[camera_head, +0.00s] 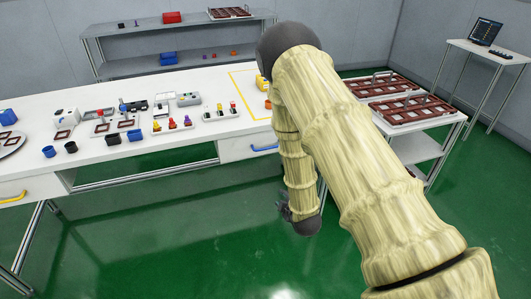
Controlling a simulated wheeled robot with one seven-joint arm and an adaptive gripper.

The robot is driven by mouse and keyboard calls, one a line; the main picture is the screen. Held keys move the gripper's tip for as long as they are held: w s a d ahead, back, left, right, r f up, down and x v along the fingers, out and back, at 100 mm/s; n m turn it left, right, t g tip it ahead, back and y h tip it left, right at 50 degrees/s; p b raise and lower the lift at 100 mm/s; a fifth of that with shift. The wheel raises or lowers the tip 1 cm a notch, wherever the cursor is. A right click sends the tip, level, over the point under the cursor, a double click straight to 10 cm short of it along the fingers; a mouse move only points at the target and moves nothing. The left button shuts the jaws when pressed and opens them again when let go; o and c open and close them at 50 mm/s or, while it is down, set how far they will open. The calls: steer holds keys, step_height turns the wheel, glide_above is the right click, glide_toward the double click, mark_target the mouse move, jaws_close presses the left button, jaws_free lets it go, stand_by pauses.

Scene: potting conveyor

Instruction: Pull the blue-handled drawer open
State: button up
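The blue-handled drawer (234,150) is a white front under the right end of the long white table. It looks shut, flush below the tabletop. Its blue handle (264,149) is a short horizontal bar near the arm's left side. My gripper (283,210) is dark and small at the end of my arm, low in front of the table and below and to the right of the handle. It is apart from the handle in the picture. The arm's wrist hides part of it, and its fingers cannot be made out.
A yellow-handled drawer (40,186) is at the table's left. A white cart (424,150) with brown trays stands right, partly behind my arm. The green floor (170,240) before the table is clear.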

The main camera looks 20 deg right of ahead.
mark_target(266, 148)
steer(key=w+r+n+t+y, duration=0.1)
steer(key=w+r+n+t, duration=0.35)
steer(key=w+r, duration=0.6)
steer(key=shift+n+g, duration=0.25)
steer(key=shift+n, duration=0.2)
steer(key=x, duration=1.1)
steer(key=shift+a+p, duration=0.25)
steer(key=shift+p, duration=0.05)
jaws_close()
